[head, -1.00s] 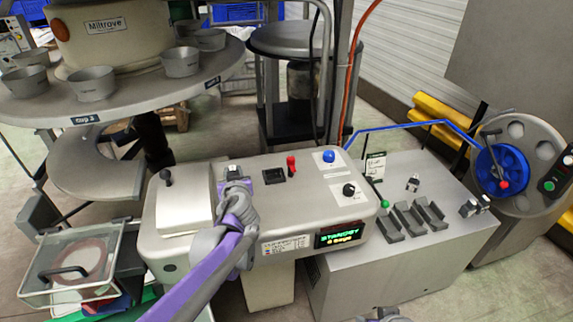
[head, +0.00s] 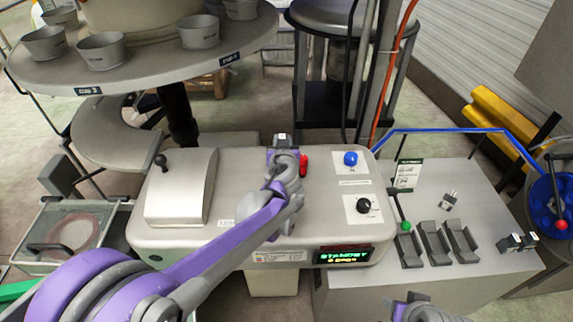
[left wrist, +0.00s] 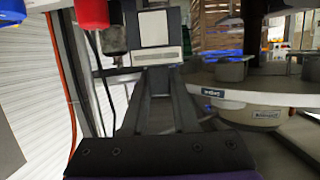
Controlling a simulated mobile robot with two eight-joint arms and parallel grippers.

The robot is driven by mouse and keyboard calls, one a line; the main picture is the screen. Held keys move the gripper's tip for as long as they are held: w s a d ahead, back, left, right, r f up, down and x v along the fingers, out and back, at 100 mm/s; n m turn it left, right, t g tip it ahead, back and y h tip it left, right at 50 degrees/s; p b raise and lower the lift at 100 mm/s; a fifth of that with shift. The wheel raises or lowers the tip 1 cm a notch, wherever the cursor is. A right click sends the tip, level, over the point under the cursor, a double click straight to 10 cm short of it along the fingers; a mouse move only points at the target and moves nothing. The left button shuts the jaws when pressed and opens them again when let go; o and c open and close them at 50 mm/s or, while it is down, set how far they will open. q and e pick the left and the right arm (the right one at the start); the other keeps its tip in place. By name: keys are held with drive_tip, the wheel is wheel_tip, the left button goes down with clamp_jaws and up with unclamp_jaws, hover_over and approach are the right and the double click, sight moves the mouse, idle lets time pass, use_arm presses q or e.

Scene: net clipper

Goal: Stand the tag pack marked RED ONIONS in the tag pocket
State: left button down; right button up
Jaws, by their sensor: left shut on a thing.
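My left gripper (head: 285,157) is shut on a small dark block with a pale top, taken to be a tag pack (head: 283,140). In the left wrist view the pack (left wrist: 155,32) shows a white label between the fingertips (left wrist: 155,75); no lettering can be read. The gripper is over the back of the beige console (head: 230,240), just left of a red lever (head: 304,165). The dark square opening seen there earlier, possibly the tag pocket, is hidden behind the gripper. Whether the pack touches it I cannot tell. My right gripper (head: 422,306) shows only partly at the bottom edge.
The console carries a blue knob (head: 351,158), a black knob (head: 364,206) and a display (head: 343,255). A grey bench (head: 480,280) at right holds black cradles (head: 435,242), a small pack-like piece (head: 450,200), dark blocks (head: 512,243) and a card (head: 408,174). A cup carousel (head: 150,75) overhangs behind.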

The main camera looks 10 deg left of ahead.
use_arm(q)
drive_tip(key=f, duration=0.3)
drive_tip(key=shift+s+a, duration=0.1)
drive_tip(key=shift+s, duration=0.1)
drive_tip(key=shift+f+b, duration=0.45)
drive_tip(key=shift+f, duration=1.7)
drive_tip(key=shift+w, duration=0.1)
drive_tip(key=shift+f, duration=0.15)
drive_tip(key=c, duration=0.7)
unclamp_jaws()
